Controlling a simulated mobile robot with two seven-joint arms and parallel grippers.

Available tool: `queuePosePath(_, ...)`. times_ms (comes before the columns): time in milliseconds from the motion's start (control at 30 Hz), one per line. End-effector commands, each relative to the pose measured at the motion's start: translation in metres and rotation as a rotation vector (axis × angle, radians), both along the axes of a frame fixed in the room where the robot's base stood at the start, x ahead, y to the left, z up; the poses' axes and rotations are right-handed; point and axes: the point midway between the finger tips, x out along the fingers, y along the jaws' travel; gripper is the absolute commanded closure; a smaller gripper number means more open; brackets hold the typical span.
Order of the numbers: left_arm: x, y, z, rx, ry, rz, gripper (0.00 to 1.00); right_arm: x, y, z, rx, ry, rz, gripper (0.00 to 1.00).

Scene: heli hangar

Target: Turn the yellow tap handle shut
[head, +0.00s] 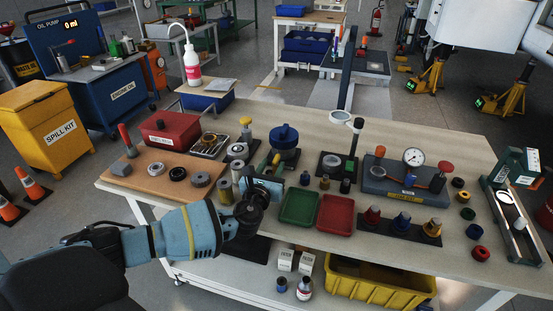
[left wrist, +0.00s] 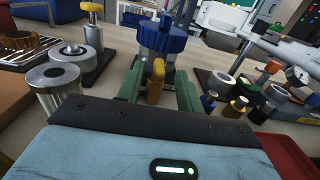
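The blue-capped valve also stands on the workbench in the head view (head: 284,136). My left gripper (head: 268,164) reaches over the bench to the front of this valve. Its two green fingers (left wrist: 160,88) are apart, with the yellow handle between them. A gap shows between the handle and the right finger; whether the left finger touches it I cannot tell. My right gripper is not in view.
Metal cylinders (head: 230,185) stand left of my gripper. A green tray (head: 299,208) and a red tray (head: 335,214) lie to its right. A gauge block (head: 405,185) stands farther right. The bench's back right (head: 460,145) is clear.

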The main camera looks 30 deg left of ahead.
Motion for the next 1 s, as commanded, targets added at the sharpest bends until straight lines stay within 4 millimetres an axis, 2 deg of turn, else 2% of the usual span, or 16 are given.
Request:
queuePosePath(100,0.018,0.004,-0.001,-0.001,0.000,0.002,0.64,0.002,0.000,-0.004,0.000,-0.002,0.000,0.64)
queuePosePath(300,0.037,0.009,-0.002,-0.001,0.001,0.001,0.64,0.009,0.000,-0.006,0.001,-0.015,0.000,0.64)
queuePosePath(733,0.044,0.011,0.000,-0.001,0.001,0.000,0.64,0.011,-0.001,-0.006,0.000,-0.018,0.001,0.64)
queuePosePath(1000,0.044,0.011,0.000,-0.001,0.001,0.001,0.99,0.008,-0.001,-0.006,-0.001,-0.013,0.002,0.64)
